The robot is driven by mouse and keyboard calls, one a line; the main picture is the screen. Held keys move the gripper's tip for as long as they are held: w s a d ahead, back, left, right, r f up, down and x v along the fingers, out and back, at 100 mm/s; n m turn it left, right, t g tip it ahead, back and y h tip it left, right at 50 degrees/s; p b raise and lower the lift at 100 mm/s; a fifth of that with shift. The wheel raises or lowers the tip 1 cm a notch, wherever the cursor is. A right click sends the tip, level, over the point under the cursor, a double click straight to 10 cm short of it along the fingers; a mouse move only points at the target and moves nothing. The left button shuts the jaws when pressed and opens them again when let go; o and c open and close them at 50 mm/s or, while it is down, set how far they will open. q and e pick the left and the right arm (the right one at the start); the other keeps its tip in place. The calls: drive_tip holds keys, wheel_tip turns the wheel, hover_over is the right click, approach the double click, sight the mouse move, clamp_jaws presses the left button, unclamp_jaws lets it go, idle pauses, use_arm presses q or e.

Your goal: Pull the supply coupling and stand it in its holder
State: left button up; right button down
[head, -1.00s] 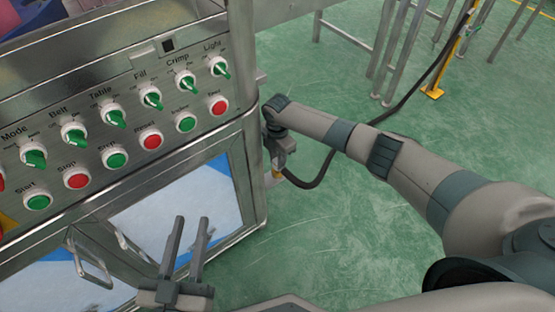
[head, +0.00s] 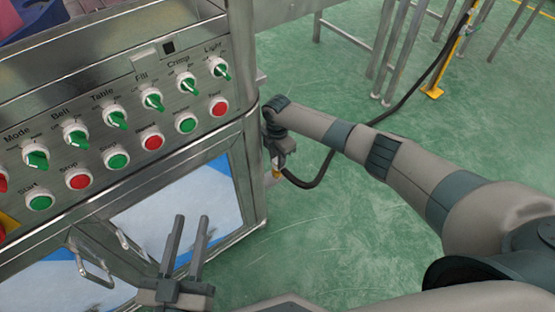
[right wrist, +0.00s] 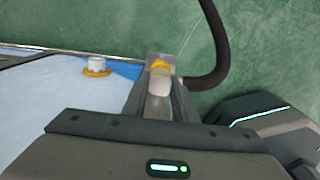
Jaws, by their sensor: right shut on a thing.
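The supply coupling (right wrist: 160,82) is a pale, rounded body with a yellow ring at its far end. It sits between the fingers of my right gripper (right wrist: 160,100), which is shut on it. In the head view that gripper (head: 281,160) hangs beside the right side of the machine, with the coupling's yellow end (head: 277,174) showing low down. A black hose (right wrist: 217,45) runs close by the coupling. A white fitting with a yellow base (right wrist: 97,66) stands apart, to the left. My left gripper (head: 191,220) is open and empty before the machine. I cannot make out the holder.
The steel machine (head: 248,190) carries a panel of green knobs and red and green buttons (head: 118,158), with door handles (head: 95,268) below. The hose (head: 400,108) trails up to a yellow stand (head: 440,70). Green floor (head: 330,220) is clear beside the machine.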

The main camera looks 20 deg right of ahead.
drive_tip(key=shift+f, duration=0.4)
idle(0.5)
idle(2.0)
drive_tip(key=c, duration=1.4)
unclamp_jaws()
drive_tip(key=shift+f, duration=0.1)
drive_tip(key=shift+o, duration=0.2)
drive_tip(key=shift+p, duration=0.3)
wheel_tip(320, 180, up, 18)
drive_tip(key=p, duration=0.3)
drive_tip(key=shift+f+p, duration=0.25)
drive_tip(key=shift+p, duration=0.05)
drive_tip(key=shift+s+f, duration=0.1)
